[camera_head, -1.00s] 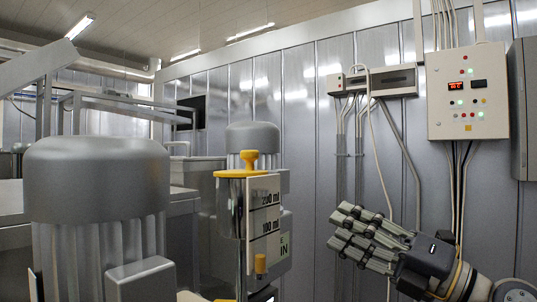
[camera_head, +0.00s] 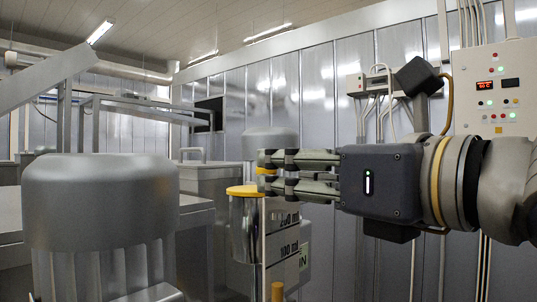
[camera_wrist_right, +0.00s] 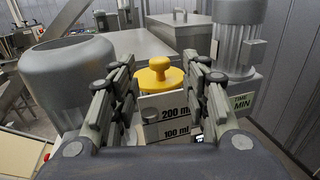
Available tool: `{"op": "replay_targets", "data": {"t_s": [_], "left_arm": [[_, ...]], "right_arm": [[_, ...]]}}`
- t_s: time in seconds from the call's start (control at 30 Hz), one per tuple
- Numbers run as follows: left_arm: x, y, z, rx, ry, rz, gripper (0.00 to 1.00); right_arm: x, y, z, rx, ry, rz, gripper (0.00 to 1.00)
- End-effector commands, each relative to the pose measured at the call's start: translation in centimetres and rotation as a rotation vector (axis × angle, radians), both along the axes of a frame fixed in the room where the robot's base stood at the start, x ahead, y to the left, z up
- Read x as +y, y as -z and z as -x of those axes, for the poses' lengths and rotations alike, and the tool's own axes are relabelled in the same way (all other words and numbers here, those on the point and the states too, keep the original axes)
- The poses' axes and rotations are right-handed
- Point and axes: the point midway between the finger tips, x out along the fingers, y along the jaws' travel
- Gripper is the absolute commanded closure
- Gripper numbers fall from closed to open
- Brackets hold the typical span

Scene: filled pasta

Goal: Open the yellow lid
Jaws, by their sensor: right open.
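The yellow lid (camera_head: 243,190) sits on a metal cylinder (camera_head: 243,230) with a white scale plate (camera_head: 281,240) beside it. In the head view my right gripper (camera_head: 262,173) reaches in from the right, its fingertips at the lid's knob, which they mostly hide. In the right wrist view the whole lid with its round knob (camera_wrist_right: 158,66) shows between the two open fingers (camera_wrist_right: 165,85), with a gap on each side. The lid lies flat on the cylinder. My left gripper is in neither view.
A large grey motor housing (camera_head: 100,200) stands at the left front. Another grey motor (camera_head: 270,143) is behind the cylinder. A control box (camera_head: 490,90) hangs on the panelled wall at the right. A yellow knob (camera_head: 277,291) is low on the scale plate.

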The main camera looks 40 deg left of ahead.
Motion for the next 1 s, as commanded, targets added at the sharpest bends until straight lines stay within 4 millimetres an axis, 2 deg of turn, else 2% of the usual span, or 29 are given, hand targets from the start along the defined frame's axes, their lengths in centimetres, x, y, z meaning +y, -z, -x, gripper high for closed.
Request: {"op": "replay_targets", "data": {"t_s": [0.03, 0.1, 0.3, 0.47, 0.7, 0.73, 0.9, 1.0], "left_arm": [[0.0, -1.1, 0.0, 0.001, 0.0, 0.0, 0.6], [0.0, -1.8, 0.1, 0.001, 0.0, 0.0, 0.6], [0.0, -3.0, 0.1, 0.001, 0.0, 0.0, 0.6], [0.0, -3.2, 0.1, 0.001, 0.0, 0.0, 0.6], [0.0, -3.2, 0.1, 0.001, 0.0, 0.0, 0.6], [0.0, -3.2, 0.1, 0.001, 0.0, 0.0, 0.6], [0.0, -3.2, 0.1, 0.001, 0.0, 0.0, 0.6], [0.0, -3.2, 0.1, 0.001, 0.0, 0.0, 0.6]], "right_arm": [[1.1, -0.4, -0.2, 0.003, -0.004, 0.002, 0.57], [2.3, -0.5, -0.7, 0.004, -0.003, 0.002, 0.57], [4.8, -0.3, -1.7, 0.003, -0.002, 0.0, 0.57], [5.6, -0.1, -2.0, 0.001, -0.001, -0.001, 0.57], [5.7, 0.0, -2.0, 0.001, -0.002, -0.001, 0.57], [5.7, 0.0, -2.0, 0.001, -0.002, -0.001, 0.6], [5.7, 0.0, -2.0, 0.001, -0.002, -0.001, 0.98], [5.7, 0.0, -2.0, 0.001, -0.002, -0.001, 1.0]]}}
